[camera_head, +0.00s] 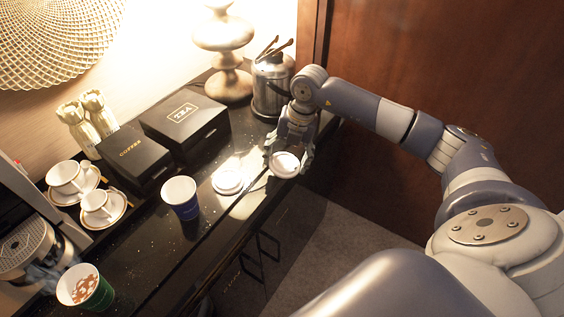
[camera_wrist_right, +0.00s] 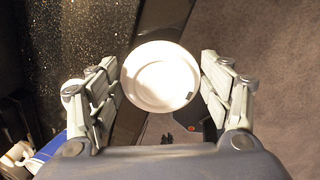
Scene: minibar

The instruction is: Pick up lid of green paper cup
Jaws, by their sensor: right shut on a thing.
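My right gripper (camera_head: 288,153) is shut on a white round lid (camera_head: 284,166), held at the counter's front edge near the right end. In the right wrist view the lid (camera_wrist_right: 161,77) sits between the two fingers, its round face to the camera. A second white lid (camera_head: 227,181) lies on the counter to the left of it. The green paper cup (camera_head: 84,288) stands without a lid at the lower left, with a brown and white drink in it. Which lid belongs to it cannot be told. My left gripper is not in view.
A blue paper cup (camera_head: 180,198) stands open on the black counter (camera_head: 145,240). Behind are a coffee box (camera_head: 130,158), a tea box (camera_head: 185,118), a metal ice bucket (camera_head: 271,88) and a lamp (camera_head: 228,55). White cups on saucers (camera_head: 102,207) and a coffee machine (camera_head: 25,245) are at left.

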